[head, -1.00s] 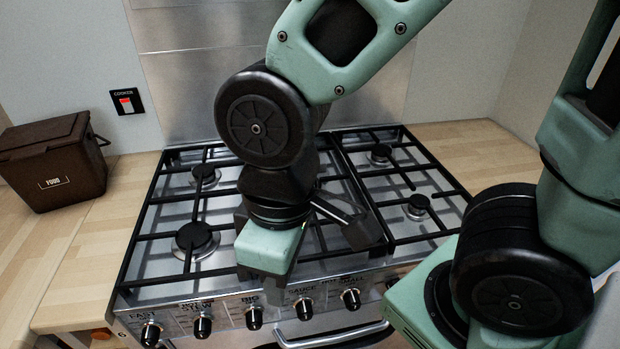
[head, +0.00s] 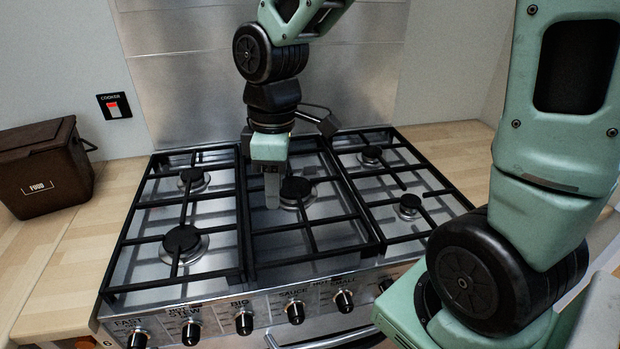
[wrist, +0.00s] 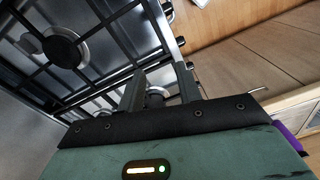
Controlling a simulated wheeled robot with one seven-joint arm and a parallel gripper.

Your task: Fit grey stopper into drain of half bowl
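No grey stopper, half bowl or drain shows in either view. My gripper (head: 272,190) hangs fingers-down above the middle section of the cooker, left of the centre burner. In the wrist view, its two fingers (wrist: 160,90) stand apart, with nothing held between them. A burner on the cooker shows behind the gap.
The range cooker (head: 215,262) has several burners, raised black grates and a row of front knobs (head: 295,312). A brown food bin (head: 42,170) stands on the left wooden worktop (head: 62,262). More worktop (head: 445,145) lies right. A metal splashback (head: 190,80) rises behind.

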